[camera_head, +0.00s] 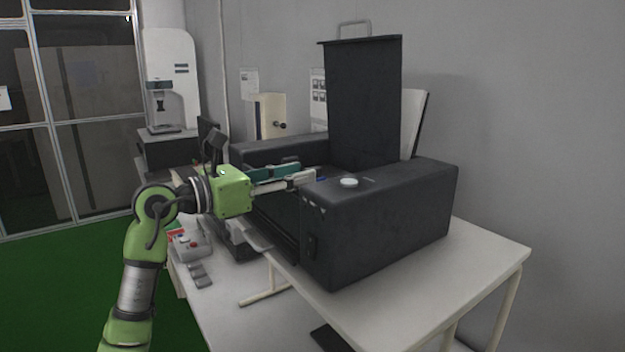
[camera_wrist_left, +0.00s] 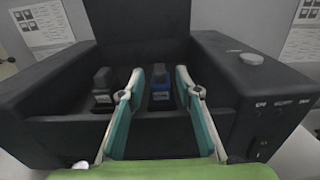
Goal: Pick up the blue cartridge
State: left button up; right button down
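The blue cartridge (camera_wrist_left: 161,92) stands inside the open black machine (camera_wrist_left: 245,78), in its recess. It has a dark top and a pale label. In the head view only a small blue patch of the cartridge (camera_head: 321,179) shows beyond the fingers. My left gripper (camera_head: 306,174) reaches into the machine (camera_head: 385,215) from the left. In the left wrist view the left gripper (camera_wrist_left: 160,76) is open, with its teal fingers on either side of the cartridge. I cannot tell whether they touch it. My right gripper is not in view.
A dark grey cartridge (camera_wrist_left: 103,88) stands left of the blue one. The machine's side walls flank the recess, and its raised lid (camera_head: 363,105) stands behind. The white table (camera_head: 480,245) has clear room at right. A small grey device (camera_head: 190,245) sits at left.

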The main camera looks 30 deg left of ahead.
pick_arm(q)
jog(key=p+x, duration=0.2)
jog(key=x, duration=0.2)
jog(key=shift+w+r+p, duration=0.15)
jog(key=shift+w+p, duration=0.05)
jog(key=shift+p, duration=0.1)
jog(key=shift+w+d, duration=0.15)
grip_shut()
